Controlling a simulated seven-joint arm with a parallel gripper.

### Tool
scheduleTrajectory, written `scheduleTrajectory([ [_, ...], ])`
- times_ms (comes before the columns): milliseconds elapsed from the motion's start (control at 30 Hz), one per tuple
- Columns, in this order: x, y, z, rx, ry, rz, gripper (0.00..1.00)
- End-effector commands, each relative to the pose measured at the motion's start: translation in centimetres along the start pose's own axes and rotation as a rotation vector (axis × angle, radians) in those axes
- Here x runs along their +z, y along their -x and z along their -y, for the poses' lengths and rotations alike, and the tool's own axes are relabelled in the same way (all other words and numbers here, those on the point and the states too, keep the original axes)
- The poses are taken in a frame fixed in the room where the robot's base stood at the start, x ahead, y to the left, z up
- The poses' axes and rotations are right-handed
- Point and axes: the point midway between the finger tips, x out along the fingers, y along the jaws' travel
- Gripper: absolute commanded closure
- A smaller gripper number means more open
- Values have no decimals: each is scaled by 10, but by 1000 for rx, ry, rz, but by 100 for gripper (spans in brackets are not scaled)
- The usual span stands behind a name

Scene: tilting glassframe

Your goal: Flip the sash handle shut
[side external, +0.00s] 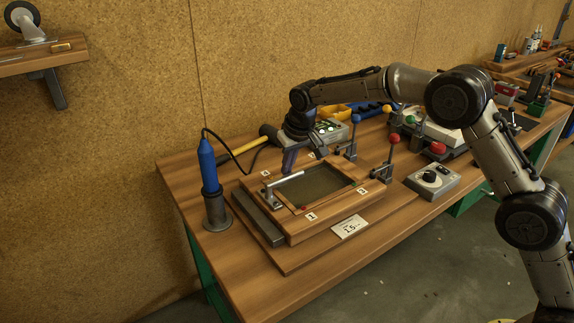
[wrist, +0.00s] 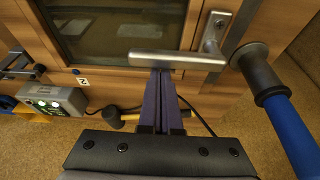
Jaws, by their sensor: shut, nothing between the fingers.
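The sash handle (wrist: 178,60) is a silver bar with a mounting plate (wrist: 212,32) on the wooden window frame (wrist: 280,20). My gripper (side external: 289,171) points down at the handle's far end. In the wrist view my gripper's purple fingers (wrist: 158,72) are together, with nothing between them. Their tips meet the edge of the bar in the picture; actual contact is not clear.
A blue soldering-iron-like tool (side external: 208,165) stands in a holder left of the frame. Clamp levers with a blue knob (side external: 355,118) and a red knob (side external: 394,139) stand behind and right. A dial box (side external: 432,181) is at right.

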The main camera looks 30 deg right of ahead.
Motion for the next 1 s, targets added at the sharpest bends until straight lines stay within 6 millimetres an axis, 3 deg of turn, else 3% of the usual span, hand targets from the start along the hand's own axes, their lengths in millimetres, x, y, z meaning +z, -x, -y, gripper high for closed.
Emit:
scheduleTrajectory([
  [633,10,3,-1,47,-131,2,100],
  [1000,29,10,0,145,-410,1,100],
])
